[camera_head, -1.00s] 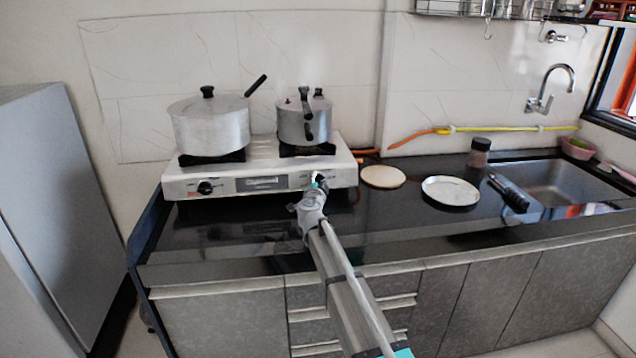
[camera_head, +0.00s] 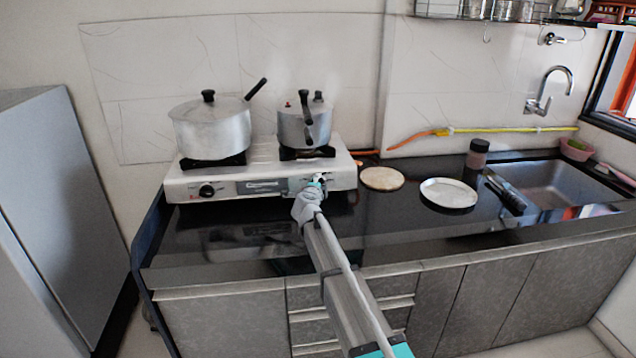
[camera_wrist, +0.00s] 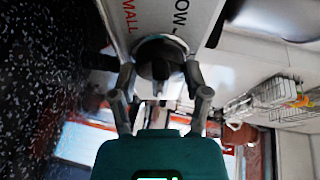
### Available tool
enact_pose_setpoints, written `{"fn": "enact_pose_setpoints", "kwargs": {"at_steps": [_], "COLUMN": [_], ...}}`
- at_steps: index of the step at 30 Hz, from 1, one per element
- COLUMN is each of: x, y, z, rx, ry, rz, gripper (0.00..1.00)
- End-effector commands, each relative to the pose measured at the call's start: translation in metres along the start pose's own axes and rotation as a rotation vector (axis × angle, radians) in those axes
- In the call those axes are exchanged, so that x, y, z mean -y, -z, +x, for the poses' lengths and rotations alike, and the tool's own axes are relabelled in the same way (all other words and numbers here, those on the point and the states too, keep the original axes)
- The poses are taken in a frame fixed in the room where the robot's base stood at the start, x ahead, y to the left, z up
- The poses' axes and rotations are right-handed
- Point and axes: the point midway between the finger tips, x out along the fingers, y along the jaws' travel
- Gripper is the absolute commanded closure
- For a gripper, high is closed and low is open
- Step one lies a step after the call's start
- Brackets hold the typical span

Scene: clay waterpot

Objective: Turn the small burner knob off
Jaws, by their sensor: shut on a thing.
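The white two-burner stove (camera_head: 225,186) stands on the black counter, with a dark left knob (camera_head: 207,190) on its front. My gripper (camera_head: 319,183) is at the right end of the stove front, where it partly covers the small burner knob. In the wrist view the dark small burner knob (camera_wrist: 160,66) sits in a round bezel beside the printed words "SMALL" and "LOW". My gripper's two fingers (camera_wrist: 159,80) are on either side of the knob, shut on it. The knob's exact pointer angle is hard to read.
A large lidded pot (camera_head: 212,132) is on the left burner and a smaller cooker (camera_head: 302,128) on the right one. A round wooden board (camera_head: 381,178), a metal plate (camera_head: 449,193) and a jar (camera_head: 477,153) are to the right, before the sink (camera_head: 555,182).

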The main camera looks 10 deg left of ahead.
Motion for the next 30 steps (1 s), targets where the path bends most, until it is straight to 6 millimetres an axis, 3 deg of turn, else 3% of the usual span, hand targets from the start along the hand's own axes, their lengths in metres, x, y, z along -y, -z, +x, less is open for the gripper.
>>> {"fn": "enact_pose_setpoints", "kwargs": {"at_steps": [19, 20, 25, 30], "x": [-0.0004, -0.0004, -0.0003, -0.0002], "y": [-0.0011, -0.0011, -0.001, -0.001], "z": [-0.0006, -0.0007, -0.0007, -0.0007], "rx": [0.003, 0.003, 0.003, 0.003], "ry": [-0.031, -0.031, -0.031, -0.03], "rz": [0.087, 0.087, 0.086, 0.085], "gripper": [0.86, 0.35, 0.05, 0.05]}}
